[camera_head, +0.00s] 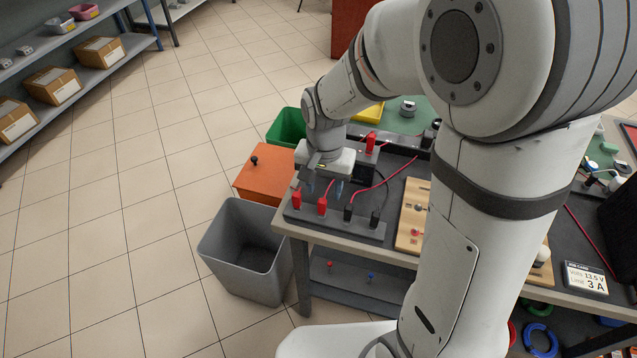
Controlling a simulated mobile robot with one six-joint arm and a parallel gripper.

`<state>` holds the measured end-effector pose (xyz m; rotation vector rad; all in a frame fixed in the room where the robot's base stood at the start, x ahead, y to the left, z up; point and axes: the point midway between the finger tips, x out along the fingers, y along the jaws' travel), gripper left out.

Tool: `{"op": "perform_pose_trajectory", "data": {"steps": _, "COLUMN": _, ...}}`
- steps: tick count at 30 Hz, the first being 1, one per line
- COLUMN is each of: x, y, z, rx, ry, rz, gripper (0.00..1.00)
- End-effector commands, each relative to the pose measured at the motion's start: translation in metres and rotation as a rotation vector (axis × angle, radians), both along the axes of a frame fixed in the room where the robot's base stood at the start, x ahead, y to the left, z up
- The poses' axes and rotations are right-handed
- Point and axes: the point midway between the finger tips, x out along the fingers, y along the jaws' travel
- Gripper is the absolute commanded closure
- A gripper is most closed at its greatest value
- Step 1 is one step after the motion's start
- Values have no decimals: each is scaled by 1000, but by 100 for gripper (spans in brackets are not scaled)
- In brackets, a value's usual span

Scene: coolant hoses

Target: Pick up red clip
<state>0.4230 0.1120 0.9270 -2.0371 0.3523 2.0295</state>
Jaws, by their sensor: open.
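Two red clips stand upright on a grey bar at the near left of the bench: a left red clip (297,199) and a right red clip (322,206) close beside it. A third red clip (370,142) stands farther back on a dark box. My gripper (325,188) points down, open and empty, just above and behind the two front red clips. Its fingertips are small here, so I cannot tell their exact distance from the clips. My arm hides part of the bench on the right.
Two black clips, one here (349,213), share the grey bar (305,222); a red cable (385,177) runs back from it. A wooden board (411,215) lies to the right. A grey bin (230,255) and an orange cabinet (262,172) stand left of the bench.

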Motion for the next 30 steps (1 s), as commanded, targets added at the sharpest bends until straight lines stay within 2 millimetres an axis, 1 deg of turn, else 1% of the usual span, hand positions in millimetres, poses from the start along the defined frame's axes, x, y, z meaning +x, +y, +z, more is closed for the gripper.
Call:
{"op": "perform_pose_trajectory", "data": {"steps": 3, "x": 1, "y": 4, "z": -12, "rx": -2, "ry": 8, "rz": -9, "gripper": 56}}
{"op": "perform_pose_trajectory", "data": {"steps": 11, "x": 1, "y": 4, "z": -41, "rx": -2, "ry": 8, "rz": -8, "gripper": 56}}
{"op": "perform_pose_trajectory", "data": {"steps": 15, "x": 2, "y": 5, "z": -63, "rx": -3, "ry": 10, "rz": -7, "gripper": 56}}
{"op": "perform_pose_trajectory", "data": {"steps": 18, "x": 2, "y": 5, "z": -75, "rx": -2, "ry": 8, "rz": -7, "gripper": 56}}
{"op": "perform_pose_trajectory", "data": {"steps": 21, "x": 2, "y": 5, "z": -81, "rx": -1, "ry": 6, "rz": -7, "gripper": 56}}
{"op": "perform_pose_trajectory", "data": {"steps": 27, "x": 2, "y": 5, "z": -81, "rx": -1, "ry": 5, "rz": -6, "gripper": 56}}
{"op": "perform_pose_trajectory", "data": {"steps": 28, "x": 2, "y": 5, "z": -81, "rx": -1, "ry": 5, "rz": -6, "gripper": 57}}
{"op": "perform_pose_trajectory", "data": {"steps": 30, "x": 2, "y": 5, "z": -81, "rx": -1, "ry": 5, "rz": -6, "gripper": 63}}
